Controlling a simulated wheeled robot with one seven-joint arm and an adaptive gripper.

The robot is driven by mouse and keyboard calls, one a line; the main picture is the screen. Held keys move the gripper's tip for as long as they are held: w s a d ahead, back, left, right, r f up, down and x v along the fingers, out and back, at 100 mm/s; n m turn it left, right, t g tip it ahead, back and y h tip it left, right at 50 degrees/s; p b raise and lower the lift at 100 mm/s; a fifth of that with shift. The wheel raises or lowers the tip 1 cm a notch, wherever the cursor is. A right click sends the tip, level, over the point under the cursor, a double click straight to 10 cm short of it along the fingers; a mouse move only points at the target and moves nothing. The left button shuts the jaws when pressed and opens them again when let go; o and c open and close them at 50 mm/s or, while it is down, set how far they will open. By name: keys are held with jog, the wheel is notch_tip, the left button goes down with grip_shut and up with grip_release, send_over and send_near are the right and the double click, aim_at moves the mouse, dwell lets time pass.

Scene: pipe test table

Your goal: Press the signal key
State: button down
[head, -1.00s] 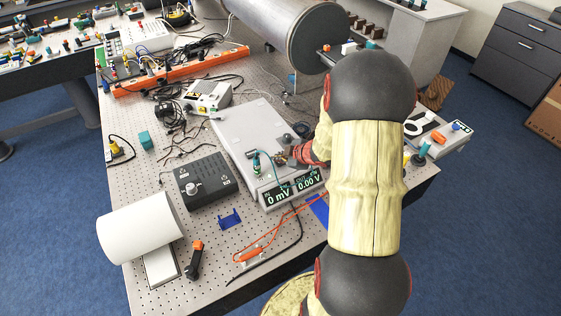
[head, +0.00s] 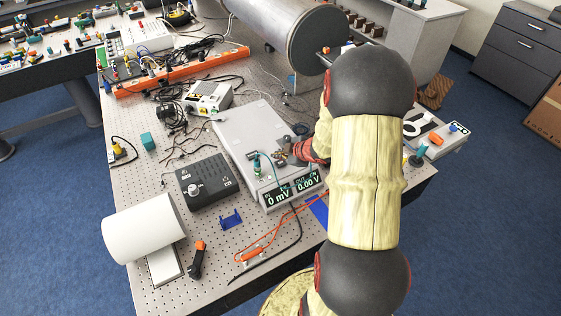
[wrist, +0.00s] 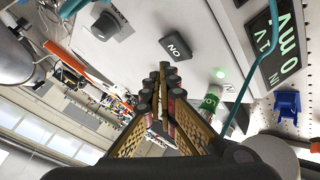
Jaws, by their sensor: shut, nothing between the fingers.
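A grey instrument box (head: 245,125) lies on the table, its front display (head: 292,191) reading "0 mV" and "0.00 V". In the wrist view its top carries a dark rectangular key (wrist: 175,50) with white lettering that looks like "ON" upside down. My gripper (wrist: 161,72) is shut and empty, fingertips together just below the key in the picture; I cannot tell whether they touch it. In the head view my gripper (head: 284,157) is over the box's right front part, partly hidden by my arm.
A dark knob (wrist: 104,26) stands on the box top. A green plug (wrist: 210,101) with a teal cable rises close to my fingers. A black control box (head: 207,182), a white paper roll (head: 145,228) and orange leads (head: 285,226) lie nearby.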

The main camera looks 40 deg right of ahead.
aim_at(279, 164)
jog(key=shift+r+p, duration=1.95)
jog(key=shift+r, duration=0.25)
jog(key=shift+f, duration=0.1)
